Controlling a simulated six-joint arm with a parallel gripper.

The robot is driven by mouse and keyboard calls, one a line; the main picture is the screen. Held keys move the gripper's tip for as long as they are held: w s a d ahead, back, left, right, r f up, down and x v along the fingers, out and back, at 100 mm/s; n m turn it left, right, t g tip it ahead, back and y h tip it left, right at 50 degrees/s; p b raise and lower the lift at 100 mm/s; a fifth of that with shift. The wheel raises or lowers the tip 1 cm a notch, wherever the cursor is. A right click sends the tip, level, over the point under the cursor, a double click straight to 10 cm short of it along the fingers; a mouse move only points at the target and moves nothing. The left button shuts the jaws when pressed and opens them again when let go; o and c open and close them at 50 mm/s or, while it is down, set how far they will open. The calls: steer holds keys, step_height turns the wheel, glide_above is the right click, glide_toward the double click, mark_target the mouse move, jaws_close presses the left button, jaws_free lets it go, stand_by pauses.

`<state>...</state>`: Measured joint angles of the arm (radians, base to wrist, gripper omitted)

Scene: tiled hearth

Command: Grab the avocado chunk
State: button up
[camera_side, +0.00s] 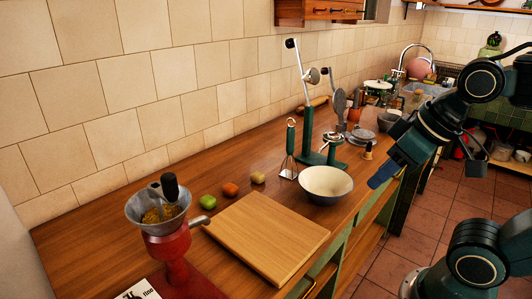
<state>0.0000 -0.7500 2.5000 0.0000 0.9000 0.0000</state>
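No piece is clearly recognisable as an avocado chunk. A small bright green rounded piece (208,202) lies on the wooden counter behind the cutting board, and I cannot tell whether it is avocado. My gripper (377,182) hangs in the air at the right, past the white bowl and near the counter's front edge. It points down and left, well apart from the green piece. The fingers are small and seen from the side, so their opening does not show. Nothing is visibly held.
An orange piece (230,189) and a tan piece (258,177) lie right of the green one. A bare cutting board (268,238), a white bowl (326,184) and a red grinder (168,245) stand on the counter.

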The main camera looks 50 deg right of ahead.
steer(key=o, duration=0.7)
